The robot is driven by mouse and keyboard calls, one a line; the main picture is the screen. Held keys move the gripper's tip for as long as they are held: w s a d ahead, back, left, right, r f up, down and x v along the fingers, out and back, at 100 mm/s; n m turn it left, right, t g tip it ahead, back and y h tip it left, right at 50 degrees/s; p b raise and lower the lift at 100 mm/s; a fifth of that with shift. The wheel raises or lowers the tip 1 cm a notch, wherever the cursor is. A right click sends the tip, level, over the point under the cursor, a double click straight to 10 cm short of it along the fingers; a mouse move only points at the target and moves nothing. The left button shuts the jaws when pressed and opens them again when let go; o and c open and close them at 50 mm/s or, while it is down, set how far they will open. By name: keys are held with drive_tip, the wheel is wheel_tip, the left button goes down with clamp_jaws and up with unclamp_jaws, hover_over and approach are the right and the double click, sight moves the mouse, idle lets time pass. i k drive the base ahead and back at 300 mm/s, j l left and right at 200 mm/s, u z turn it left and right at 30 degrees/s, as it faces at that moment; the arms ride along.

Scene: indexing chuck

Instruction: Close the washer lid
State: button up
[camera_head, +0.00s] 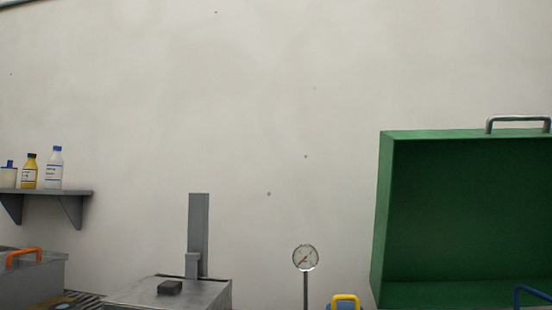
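The green washer lid (383,215) stands raised and open at the right, its dark hollow inside facing me. A metal bar handle (518,118) sits on its top edge. The lid's right side is cut off by the picture edge, and the washer body below it is out of view. My gripper is not in view.
A dial gauge (305,258) stands on a post left of the lid. A yellow handle (346,300) and a blue handle (532,292) show at the bottom edge. A grey machine with an upright column (198,235) stands left of centre. A wall shelf (70,192) holds bottles.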

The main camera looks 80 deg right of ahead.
sight(463, 217)
drive_tip(key=z, duration=4.15)
drive_tip(key=i+l, duration=0.15)
drive_tip(key=l, duration=0.15)
drive_tip(key=i+l, duration=0.1)
drive_tip(key=l, duration=0.25)
drive_tip(key=i+l+u, duration=0.1)
drive_tip(key=l, duration=0.2)
drive_tip(key=i+l, duration=0.15)
drive_tip(key=l, duration=0.2)
drive_tip(key=i+l, duration=0.15)
drive_tip(key=l, duration=0.15)
